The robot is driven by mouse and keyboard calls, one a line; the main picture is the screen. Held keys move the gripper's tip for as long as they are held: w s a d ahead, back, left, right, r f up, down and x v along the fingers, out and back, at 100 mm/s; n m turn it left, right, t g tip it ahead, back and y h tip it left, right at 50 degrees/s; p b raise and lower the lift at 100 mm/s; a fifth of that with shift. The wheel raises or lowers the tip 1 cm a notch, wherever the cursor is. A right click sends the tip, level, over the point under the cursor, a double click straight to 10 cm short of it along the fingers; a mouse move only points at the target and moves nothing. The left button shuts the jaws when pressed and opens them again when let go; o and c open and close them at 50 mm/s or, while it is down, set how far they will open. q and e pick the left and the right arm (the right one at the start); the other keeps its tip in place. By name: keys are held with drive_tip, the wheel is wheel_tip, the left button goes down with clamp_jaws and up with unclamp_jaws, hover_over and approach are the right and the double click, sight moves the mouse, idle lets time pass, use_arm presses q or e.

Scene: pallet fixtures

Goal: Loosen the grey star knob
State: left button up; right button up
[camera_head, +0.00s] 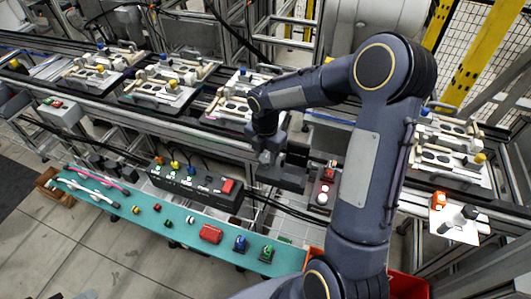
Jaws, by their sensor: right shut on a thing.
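My right gripper (284,174) is in the middle of the view, at the end of my dark arm, which reaches in from the lower right. It is low in front of the conveyor's near rail. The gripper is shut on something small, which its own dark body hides. The grey star knob does not show clearly, so its turn and tilt cannot be told. My left gripper is out of view.
Several pallet fixtures (166,84) with knobs stand along the conveyor. A black button box (195,190) is left of my gripper. A teal shelf (135,220) holds several small parts. A white plate (454,229) with an orange and a dark part is at right.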

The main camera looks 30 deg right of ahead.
sight(265, 158)
idle(0.3)
drive_tip(key=shift+w, duration=0.1)
drive_tip(key=o, duration=1)
wheel_tip(265, 158, up, 8)
drive_tip(key=shift+f+b, duration=0.1)
drive_tip(key=shift+b, duration=0.2)
